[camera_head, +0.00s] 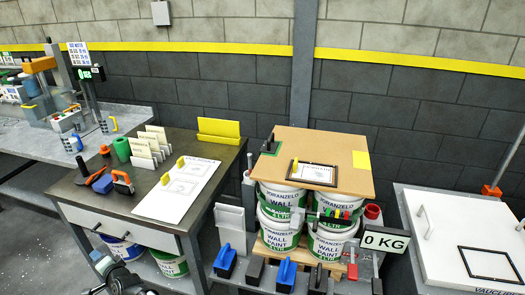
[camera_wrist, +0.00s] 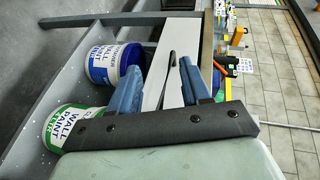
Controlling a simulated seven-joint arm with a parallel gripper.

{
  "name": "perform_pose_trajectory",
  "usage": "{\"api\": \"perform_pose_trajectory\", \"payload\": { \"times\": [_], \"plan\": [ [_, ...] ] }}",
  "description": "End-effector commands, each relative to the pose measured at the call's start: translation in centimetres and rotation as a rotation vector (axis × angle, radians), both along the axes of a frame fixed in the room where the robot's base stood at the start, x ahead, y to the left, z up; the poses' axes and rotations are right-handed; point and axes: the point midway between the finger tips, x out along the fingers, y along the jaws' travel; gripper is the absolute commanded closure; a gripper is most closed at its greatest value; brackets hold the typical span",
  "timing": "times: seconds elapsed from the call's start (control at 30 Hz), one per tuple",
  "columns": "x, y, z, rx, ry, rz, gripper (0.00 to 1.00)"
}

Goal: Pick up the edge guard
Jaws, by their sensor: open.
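A long yellow angled piece (camera_head: 219,131), which looks like the edge guard, stands at the back right of the dark workbench top (camera_head: 150,205). Nothing touches it from my side. My gripper (camera_wrist: 160,75) is open in the wrist view, with its two blue-grey fingers apart and nothing held between them. It faces the white drawer front and its dark handle (camera_wrist: 171,70), below the bench top. Part of my arm shows at the bottom left of the head view, low in front of the bench and well away from the yellow piece. The wrist view does not clearly show that piece.
A white board (camera_head: 178,192) with small yellow pieces, card holders (camera_head: 150,147), a green roll (camera_head: 122,149) and tools lie on the bench. Paint pails (camera_head: 275,240) under a brown sheet (camera_head: 318,150) stand to the right. More pails (camera_wrist: 115,62) sit on the bench's lower shelf.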

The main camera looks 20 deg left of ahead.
Motion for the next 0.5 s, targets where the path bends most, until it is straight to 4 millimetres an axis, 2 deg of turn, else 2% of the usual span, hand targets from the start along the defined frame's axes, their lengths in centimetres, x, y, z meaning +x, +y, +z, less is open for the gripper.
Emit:
{"api": "perform_pose_trajectory", "payload": {
  "times": [0.03,0.1,0.17,0.27,0.37,0.5],
  "plan": [
    [-1.0,2.4,2.5,0.046,-0.017,0.008,0.53],
    [-1.6,4.3,5.6,0.095,-0.038,0.013,0.53],
    [-1.7,5.6,8.1,0.123,-0.055,0.017,0.53],
    [-0.5,6.9,11.7,0.136,-0.088,0.024,0.53],
    [2.4,7.3,14.8,0.109,-0.125,0.029,0.53],
    [8.8,5.8,18.3,0.009,-0.180,0.032,0.53]
  ]
}}
